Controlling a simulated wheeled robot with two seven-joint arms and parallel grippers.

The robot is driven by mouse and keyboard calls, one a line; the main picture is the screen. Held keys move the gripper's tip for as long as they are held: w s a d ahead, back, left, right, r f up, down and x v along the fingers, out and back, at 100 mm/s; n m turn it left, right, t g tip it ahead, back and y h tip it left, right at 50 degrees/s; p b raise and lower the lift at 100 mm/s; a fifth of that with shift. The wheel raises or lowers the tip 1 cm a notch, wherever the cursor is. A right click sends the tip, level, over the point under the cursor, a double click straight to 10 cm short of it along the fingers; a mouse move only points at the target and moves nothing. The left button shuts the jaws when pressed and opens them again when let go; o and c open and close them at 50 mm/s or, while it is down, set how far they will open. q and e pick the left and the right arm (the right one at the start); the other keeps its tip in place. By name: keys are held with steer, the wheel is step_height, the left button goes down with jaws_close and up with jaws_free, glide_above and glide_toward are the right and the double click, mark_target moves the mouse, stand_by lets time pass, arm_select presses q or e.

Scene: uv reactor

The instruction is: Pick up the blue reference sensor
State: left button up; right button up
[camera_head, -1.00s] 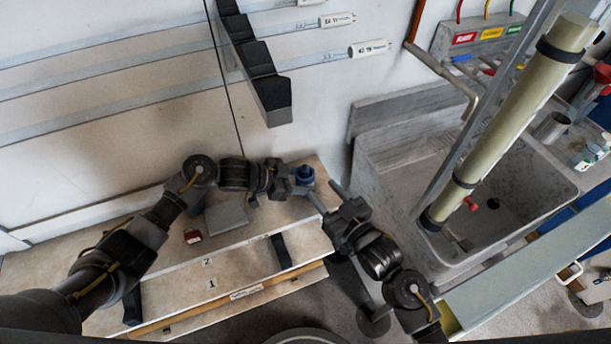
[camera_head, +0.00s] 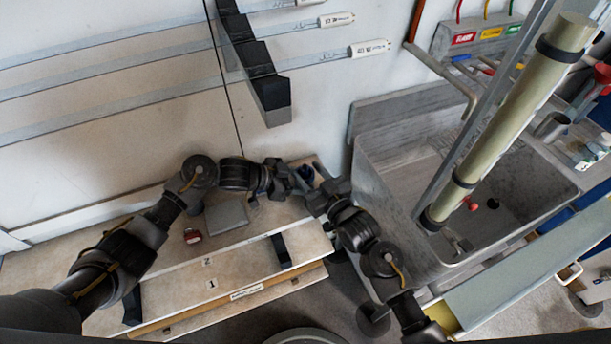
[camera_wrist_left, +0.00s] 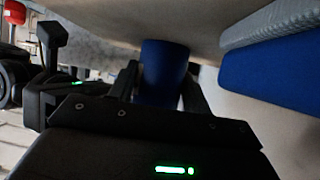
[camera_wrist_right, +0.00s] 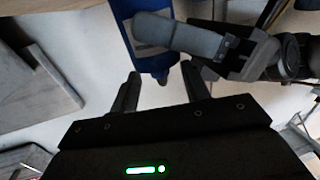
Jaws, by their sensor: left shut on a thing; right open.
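The blue reference sensor (camera_head: 305,173) is at the right end of the upper shelf, partly hidden by my grippers. My left gripper (camera_head: 296,180) is shut on it; the blue body shows between its fingers in the left wrist view (camera_wrist_left: 163,70). In the right wrist view, a grey finger of the left gripper lies across the sensor (camera_wrist_right: 147,62). My right gripper (camera_head: 314,190) is open and empty, close to the sensor. Its two fingers (camera_wrist_right: 160,92) point toward the sensor's lower end without closing on it.
A grey block (camera_head: 227,216) and a small red and white item (camera_head: 192,236) lie on the shelf (camera_head: 180,258). A grey sink (camera_head: 400,170) with a tall tube (camera_head: 505,125) stands to the right. A dark bracket (camera_head: 262,90) hangs on the wall above.

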jaws_close()
step_height(320, 180, up, 10)
stand_by(0.6)
arm_select(q)
steer(key=o, duration=0.8)
